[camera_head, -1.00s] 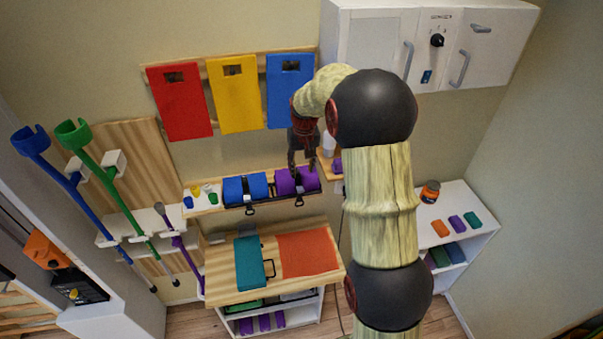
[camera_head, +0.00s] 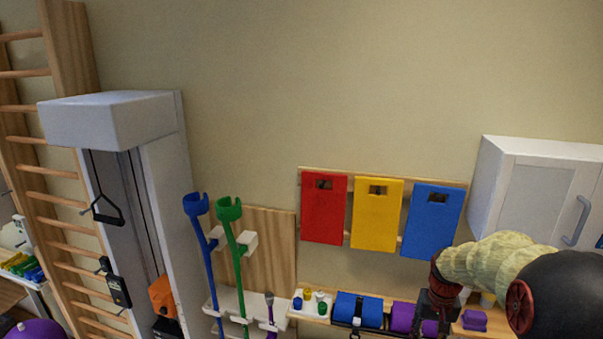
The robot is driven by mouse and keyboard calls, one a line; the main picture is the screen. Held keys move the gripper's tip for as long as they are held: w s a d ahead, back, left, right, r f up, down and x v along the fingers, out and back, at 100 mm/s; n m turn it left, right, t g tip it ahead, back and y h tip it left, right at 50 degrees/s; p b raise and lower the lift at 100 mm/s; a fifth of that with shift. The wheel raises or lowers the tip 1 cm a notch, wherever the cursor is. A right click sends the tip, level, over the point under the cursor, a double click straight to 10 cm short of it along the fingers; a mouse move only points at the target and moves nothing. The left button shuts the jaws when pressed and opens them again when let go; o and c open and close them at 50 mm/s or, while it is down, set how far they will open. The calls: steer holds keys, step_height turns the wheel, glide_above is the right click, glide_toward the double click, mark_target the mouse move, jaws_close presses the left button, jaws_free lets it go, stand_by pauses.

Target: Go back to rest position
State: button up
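My gripper (camera_head: 430,318) is at the lower right of the head view, at the end of my arm. It is in front of the purple roll (camera_head: 404,317) on the wall shelf and partly covers it. Its fingertips run toward the bottom edge and are too small and dark to tell their opening. I cannot tell whether it touches the roll. The blue roll (camera_head: 359,309) lies on the same shelf to the left.
Red (camera_head: 324,208), yellow (camera_head: 376,214) and blue (camera_head: 431,221) boards hang above the shelf. A white cabinet (camera_head: 535,190) is on the right. Blue (camera_head: 207,262) and green (camera_head: 238,262) crutches stand left of the shelf. A cable machine (camera_head: 110,121) and wall bars (camera_head: 72,205) are farther left.

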steer(key=s+a+f+n+t+b, duration=0.1)
steer(key=s+a+f+b, duration=0.4)
steer(key=s+b, duration=0.3)
steer(key=s+a+f+n+t+b, duration=0.1)
steer(key=s+a+f+t+b, duration=0.1)
steer(key=s+a+f+b, duration=0.3)
steer(key=s+a+f+n+t+b, duration=0.1)
steer(key=s+a+f+b, duration=0.3)
steer(key=s+b, duration=0.9)
steer(key=shift+s+a+f+t+b, duration=0.35)
steer(key=shift+a+t+b, duration=0.3)
steer(key=shift+b, duration=1.95)
